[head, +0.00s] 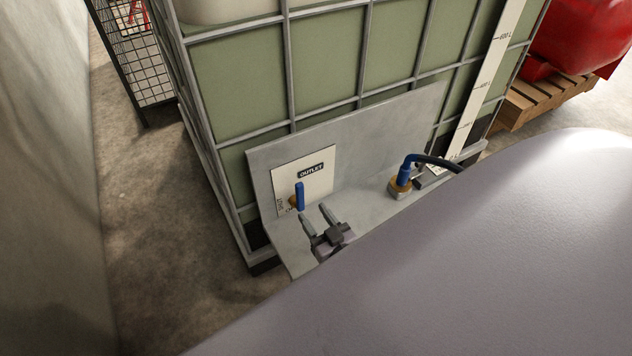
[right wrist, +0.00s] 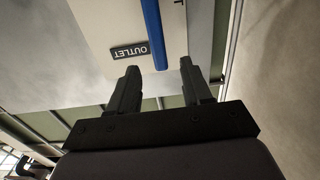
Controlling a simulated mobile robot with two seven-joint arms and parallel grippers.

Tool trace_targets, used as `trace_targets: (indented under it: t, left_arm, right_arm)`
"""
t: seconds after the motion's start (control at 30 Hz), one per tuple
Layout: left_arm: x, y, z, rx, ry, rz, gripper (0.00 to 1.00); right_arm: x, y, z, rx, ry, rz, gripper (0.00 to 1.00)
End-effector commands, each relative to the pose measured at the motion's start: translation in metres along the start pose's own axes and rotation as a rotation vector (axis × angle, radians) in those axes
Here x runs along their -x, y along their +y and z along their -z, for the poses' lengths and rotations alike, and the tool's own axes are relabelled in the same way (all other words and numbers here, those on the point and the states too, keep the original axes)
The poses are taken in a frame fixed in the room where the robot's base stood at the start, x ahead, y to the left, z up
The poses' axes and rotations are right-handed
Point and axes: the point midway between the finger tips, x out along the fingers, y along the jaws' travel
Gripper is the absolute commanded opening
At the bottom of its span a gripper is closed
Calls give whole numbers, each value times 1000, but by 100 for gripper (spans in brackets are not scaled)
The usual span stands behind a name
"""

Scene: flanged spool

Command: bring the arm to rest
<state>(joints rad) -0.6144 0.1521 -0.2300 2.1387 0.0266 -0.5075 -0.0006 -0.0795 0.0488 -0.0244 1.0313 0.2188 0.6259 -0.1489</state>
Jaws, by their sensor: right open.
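My right gripper (head: 313,212) is open and empty in front of the outlet plate (head: 318,160). Its two dark fingers also show in the right wrist view (right wrist: 160,68), spread apart. A blue valve handle (head: 299,196) stands upright on the plate, just beyond the fingertips. In the right wrist view the blue handle (right wrist: 153,28) runs between the fingers' directions, with nothing clasped. Whether a fingertip touches it I cannot tell. The brass part below the handle is partly visible. My left gripper is not in view.
A grey metal bracket (head: 375,125) stands before the caged green tank (head: 240,75). A blue elbow with a dark hose (head: 406,168) sits on its ledge at right. A mesh panel (head: 148,75) and wall are at left. Bare floor (head: 160,230) lies between. My pale arm covers the lower right.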

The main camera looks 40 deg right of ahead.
Motion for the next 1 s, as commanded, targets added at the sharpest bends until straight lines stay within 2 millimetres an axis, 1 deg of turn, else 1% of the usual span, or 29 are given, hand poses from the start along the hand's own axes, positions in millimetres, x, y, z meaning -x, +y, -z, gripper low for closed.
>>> trace_targets:
  t: [0.4, 0.53, 0.67, 0.77, 0.87, 1.0]
  left_arm:
    - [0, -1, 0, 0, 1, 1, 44]
    - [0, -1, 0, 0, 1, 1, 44]
    - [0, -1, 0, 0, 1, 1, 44]
    - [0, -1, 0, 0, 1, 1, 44]
    - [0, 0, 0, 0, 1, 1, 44]
    - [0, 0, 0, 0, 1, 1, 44]
  right_arm:
    - [0, 0, 0, 0, -2, 1, 49]
    - [0, -4, 1, -1, -36, 19, 49]
    - [2, -14, 1, 1, -132, 65, 49]
    - [7, -23, 3, 6, -232, 107, 49]
    - [16, -32, 6, 17, -333, 145, 49]
    - [34, -42, 13, 36, -478, 188, 49]
